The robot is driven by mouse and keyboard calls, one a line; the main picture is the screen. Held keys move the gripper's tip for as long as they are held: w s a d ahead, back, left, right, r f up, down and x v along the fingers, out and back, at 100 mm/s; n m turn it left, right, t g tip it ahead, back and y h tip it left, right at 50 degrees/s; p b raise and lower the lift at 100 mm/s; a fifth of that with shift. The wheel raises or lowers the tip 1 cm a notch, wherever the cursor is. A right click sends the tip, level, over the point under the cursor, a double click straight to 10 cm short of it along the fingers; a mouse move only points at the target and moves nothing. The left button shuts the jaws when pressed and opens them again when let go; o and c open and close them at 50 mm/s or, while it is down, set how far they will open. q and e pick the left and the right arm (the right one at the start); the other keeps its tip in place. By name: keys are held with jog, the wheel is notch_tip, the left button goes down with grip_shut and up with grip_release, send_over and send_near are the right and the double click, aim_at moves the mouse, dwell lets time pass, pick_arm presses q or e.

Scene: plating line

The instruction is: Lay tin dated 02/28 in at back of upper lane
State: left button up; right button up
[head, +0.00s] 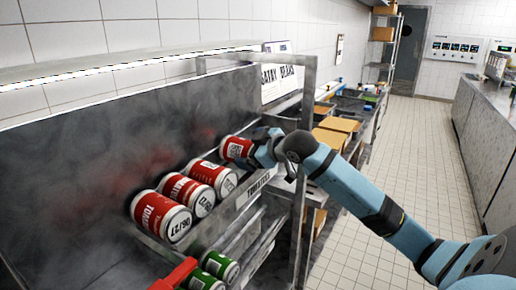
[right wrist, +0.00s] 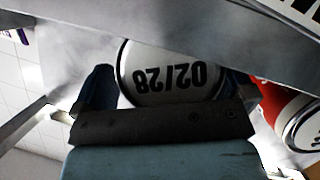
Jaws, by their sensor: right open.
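The tin dated 02/28 (right wrist: 170,75) is a red can whose pale lid faces the right wrist camera, its date upside down there. In the head view this red tin (head: 235,149) lies on its side at the far end of the upper lane, beyond the other red tins. My right gripper (right wrist: 170,88) is open, with one finger on each side of the tin; in the head view the gripper (head: 257,148) is at its lid end. Whether the fingers touch it I cannot tell. The upper lane carries a TOMATOES label (head: 258,187). My left gripper is not in view.
Several red tins lie in the upper lane, the nearest (head: 160,216) dated 06/27. Green tins (head: 220,265) lie in a lane below. A red bar (head: 176,274) shows at the bottom. A metal post (head: 301,130) stands close beside my right gripper. The aisle floor (head: 405,140) is clear.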

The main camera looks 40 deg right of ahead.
jog(key=b+v, duration=0.2)
jog(key=v, duration=1.2)
jog(key=a+f+m+g+p, duration=0.1)
jog(key=a+f+m+p, duration=0.15)
jog(key=f, duration=0.85)
jog(key=a+f+m+g+p, duration=0.1)
jog(key=a+f+p, duration=0.15)
jog(key=f, duration=0.95)
jog(key=s+a+f+p, duration=0.1)
jog(key=s+a+f, duration=0.3)
jog(key=a, duration=0.3)
jog(key=s+a+f+y+p, duration=0.1)
jog(key=s+a+f+p, duration=0.1)
jog(key=s+a+f, duration=0.3)
jog(key=s+a+f+g+y+p, duration=0.1)
jog(key=s+a+f, duration=0.4)
jog(key=a+f, duration=0.3)
jog(key=a, duration=0.2)
jog(key=shift+s+a, duration=0.25)
jog(key=shift+a, duration=0.1)
jog(key=shift+m, duration=0.25)
